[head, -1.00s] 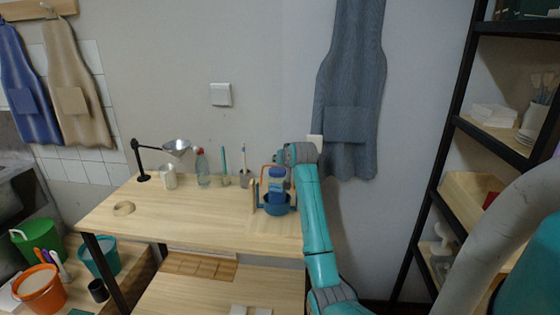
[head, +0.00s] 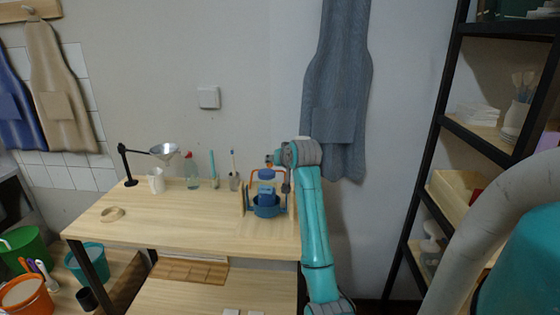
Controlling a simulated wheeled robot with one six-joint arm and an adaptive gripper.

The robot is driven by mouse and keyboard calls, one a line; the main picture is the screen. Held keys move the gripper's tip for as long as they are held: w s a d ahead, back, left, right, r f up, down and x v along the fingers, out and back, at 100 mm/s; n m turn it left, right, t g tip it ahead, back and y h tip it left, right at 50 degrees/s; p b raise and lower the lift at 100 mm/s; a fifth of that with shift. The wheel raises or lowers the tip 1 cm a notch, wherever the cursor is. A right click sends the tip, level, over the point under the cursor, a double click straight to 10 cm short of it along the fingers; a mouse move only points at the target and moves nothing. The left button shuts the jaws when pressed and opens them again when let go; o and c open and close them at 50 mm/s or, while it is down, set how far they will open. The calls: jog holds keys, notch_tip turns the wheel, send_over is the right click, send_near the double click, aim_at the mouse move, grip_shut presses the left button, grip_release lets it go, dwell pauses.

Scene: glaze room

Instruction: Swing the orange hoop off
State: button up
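The orange hoop (head: 254,171) is a thin arch over a blue-capped container (head: 266,186) near the right end of the wooden table. The container stands in or just behind a round blue holder (head: 266,209); their exact relation is too small to tell. The hoop's right part runs close to my gripper and is partly lost there. My gripper (head: 286,186) is at the right of the container, below the grey wrist joint. Its fingers are small and dark, and I cannot tell whether they are open, shut, or touching the hoop.
A wooden upright (head: 242,198) stands just left of the holder. The table front (head: 190,232) is clear. A black shelf (head: 446,120) stands right.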

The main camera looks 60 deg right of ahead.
jog(key=shift+v, duration=1.65)
